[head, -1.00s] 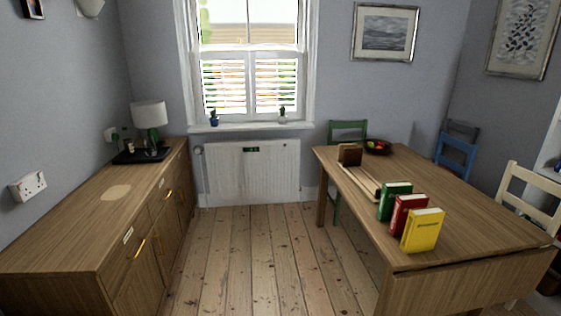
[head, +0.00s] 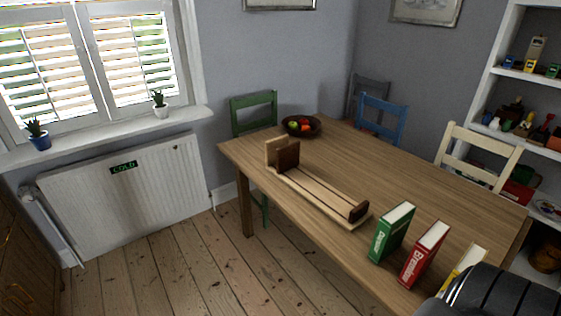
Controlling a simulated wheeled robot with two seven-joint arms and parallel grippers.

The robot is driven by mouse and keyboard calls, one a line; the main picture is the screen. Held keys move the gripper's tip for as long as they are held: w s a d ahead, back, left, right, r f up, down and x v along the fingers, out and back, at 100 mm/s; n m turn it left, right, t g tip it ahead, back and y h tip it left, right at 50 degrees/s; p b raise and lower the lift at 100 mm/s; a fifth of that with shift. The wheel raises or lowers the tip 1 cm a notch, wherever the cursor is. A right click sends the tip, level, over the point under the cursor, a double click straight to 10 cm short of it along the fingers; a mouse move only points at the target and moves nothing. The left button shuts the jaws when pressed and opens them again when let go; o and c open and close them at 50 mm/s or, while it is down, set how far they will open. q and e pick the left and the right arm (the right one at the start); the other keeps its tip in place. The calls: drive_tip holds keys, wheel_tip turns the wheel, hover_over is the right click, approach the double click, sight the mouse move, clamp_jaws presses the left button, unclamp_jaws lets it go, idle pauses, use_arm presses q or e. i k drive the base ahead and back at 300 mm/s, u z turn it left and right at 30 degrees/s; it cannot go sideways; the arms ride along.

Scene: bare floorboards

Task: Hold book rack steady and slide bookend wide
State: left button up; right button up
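The book rack (head: 315,193) lies along the left edge of the wooden table (head: 400,185). It has a light wood base with two dark rails. An upright end of light and dark wood (head: 283,154) stands at its far end, and a smaller dark end piece (head: 358,211) is at its near end. I cannot tell which end slides. The rack holds no books. A green book (head: 391,232), a red book (head: 424,253) and a yellow book (head: 465,268) stand in front of it. Neither gripper's fingers are in view.
A dark part of my own body covers the bottom right corner and part of the yellow book. A fruit bowl (head: 301,126) sits at the table's far end. Green (head: 254,113), blue (head: 382,116) and cream (head: 480,155) chairs surround the table. Floor to its left is clear.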

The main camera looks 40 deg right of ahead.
sight(289, 155)
drive_tip(key=i, duration=2.3)
drive_tip(key=z, duration=3)
drive_tip(key=i, duration=0.5)
drive_tip(key=u, duration=0.05)
